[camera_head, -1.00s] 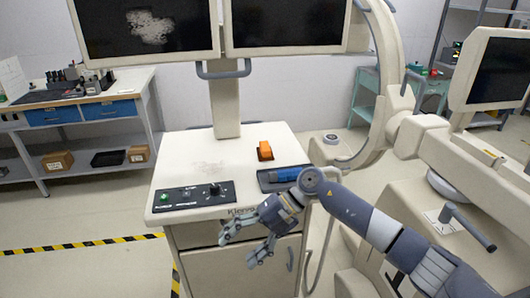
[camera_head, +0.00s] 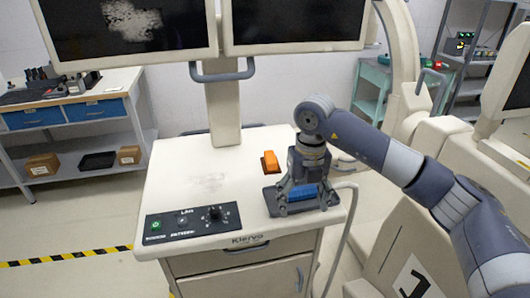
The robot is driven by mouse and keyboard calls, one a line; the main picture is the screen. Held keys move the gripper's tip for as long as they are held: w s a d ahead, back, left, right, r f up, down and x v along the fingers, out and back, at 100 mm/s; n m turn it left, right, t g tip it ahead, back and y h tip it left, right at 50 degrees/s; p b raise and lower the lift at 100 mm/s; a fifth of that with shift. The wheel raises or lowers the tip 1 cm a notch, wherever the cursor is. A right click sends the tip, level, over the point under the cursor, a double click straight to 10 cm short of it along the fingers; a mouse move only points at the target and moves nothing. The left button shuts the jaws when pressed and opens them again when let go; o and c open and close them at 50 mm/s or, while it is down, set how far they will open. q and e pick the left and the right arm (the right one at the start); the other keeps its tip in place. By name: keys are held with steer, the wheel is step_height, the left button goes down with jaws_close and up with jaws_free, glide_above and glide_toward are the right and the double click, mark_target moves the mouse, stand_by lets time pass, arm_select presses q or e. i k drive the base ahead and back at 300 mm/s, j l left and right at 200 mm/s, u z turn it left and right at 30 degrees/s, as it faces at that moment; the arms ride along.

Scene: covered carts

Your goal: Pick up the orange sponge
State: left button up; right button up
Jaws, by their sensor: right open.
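The orange sponge (camera_head: 270,160) is a small block on the white cart top (camera_head: 180,178), toward the back right. It rests on or against a dark piece. My right gripper (camera_head: 304,208) points down over the cart's right front part, just to the right of and nearer than the sponge. Its fingers are spread around the region of a blue object (camera_head: 301,192) on a dark tray (camera_head: 272,203); I cannot tell whether they touch it. The gripper is apart from the sponge. My left gripper is not in view.
A black control panel (camera_head: 193,222) with a knob and a green button sits at the cart's front left. Two monitors (camera_head: 125,28) hang above the cart's back, on a post (camera_head: 223,115). The cart's middle is clear. A side bench (camera_head: 75,115) stands at the left.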

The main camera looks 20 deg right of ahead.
mark_target(270, 163)
steer(key=i, duration=0.95)
